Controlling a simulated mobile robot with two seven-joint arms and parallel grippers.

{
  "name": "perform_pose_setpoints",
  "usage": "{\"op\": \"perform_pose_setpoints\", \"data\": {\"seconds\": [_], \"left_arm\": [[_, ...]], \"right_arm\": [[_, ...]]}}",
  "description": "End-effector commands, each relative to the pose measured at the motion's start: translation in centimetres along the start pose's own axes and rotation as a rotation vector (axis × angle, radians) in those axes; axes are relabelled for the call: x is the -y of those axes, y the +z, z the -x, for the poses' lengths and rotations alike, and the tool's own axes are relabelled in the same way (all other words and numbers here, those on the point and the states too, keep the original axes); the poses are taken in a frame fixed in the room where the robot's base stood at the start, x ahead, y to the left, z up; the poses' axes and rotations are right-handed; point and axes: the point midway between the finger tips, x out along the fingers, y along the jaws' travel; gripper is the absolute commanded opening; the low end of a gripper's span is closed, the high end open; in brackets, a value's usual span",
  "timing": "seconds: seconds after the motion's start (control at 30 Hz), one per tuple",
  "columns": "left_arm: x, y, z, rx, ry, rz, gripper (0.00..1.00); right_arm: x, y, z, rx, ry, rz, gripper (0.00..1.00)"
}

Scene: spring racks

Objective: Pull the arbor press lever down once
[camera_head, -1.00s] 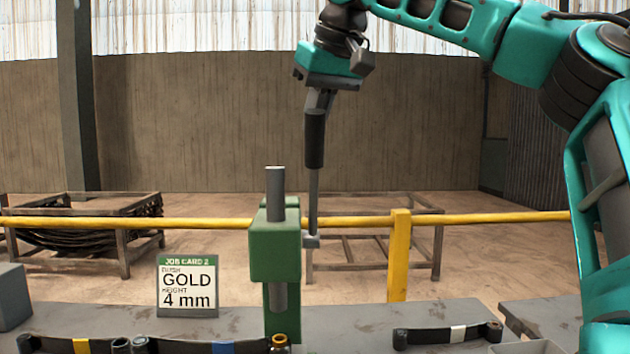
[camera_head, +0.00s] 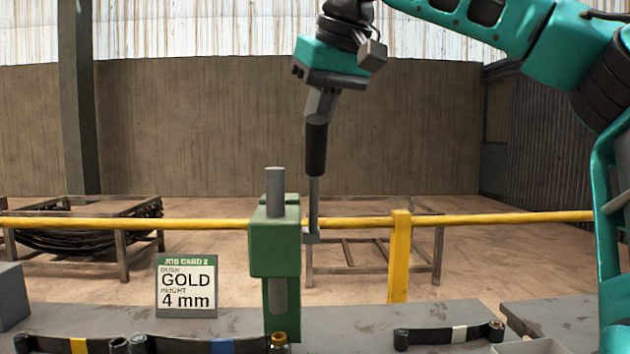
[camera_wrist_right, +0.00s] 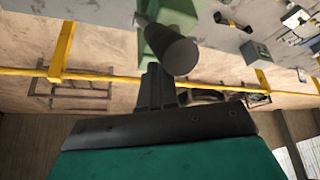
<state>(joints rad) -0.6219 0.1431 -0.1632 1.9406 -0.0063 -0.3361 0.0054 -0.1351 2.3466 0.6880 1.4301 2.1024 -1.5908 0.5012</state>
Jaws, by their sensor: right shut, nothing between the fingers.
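The green arbor press (camera_head: 275,245) stands on the bench, with its grey ram (camera_head: 275,190) rising through the top. Its lever (camera_head: 314,200) is a grey rod on the right side of the press, pointing up, with a black grip (camera_head: 316,150) at the upper end. My right gripper (camera_head: 321,105) is at the top of the grip, fingers shut with nothing between them. It appears to touch the grip, but contact is unclear. In the right wrist view the round grip end (camera_wrist_right: 175,55) is just beyond the shut fingers (camera_wrist_right: 156,90). My left gripper is out of view.
A job card (camera_head: 187,287) reads gold, 4 mm. Banded leaf springs (camera_head: 180,345) lie at the bench front, another (camera_head: 448,335) at right. A yellow rail (camera_head: 460,219) and post (camera_head: 399,255) stand behind. Racks are farther back.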

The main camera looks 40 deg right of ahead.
Motion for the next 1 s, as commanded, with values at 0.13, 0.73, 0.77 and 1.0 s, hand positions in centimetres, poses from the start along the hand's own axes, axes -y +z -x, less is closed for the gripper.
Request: {"op": "perform_pose_setpoints", "data": {"seconds": [0.13, 0.73, 0.77, 1.0], "left_arm": [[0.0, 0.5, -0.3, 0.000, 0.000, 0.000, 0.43], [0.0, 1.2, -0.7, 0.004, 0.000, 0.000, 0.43], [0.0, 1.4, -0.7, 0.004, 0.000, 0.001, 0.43], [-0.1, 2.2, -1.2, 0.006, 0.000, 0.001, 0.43]], "right_arm": [[0.4, 1.1, -0.2, 0.001, 0.000, 0.001, 0.00], [1.0, 2.4, -0.7, 0.001, 0.000, 0.002, 0.00], [1.1, 2.6, -0.7, 0.001, 0.000, 0.002, 0.00], [1.8, 4.3, -1.4, 0.002, 0.000, 0.001, 0.00]]}}
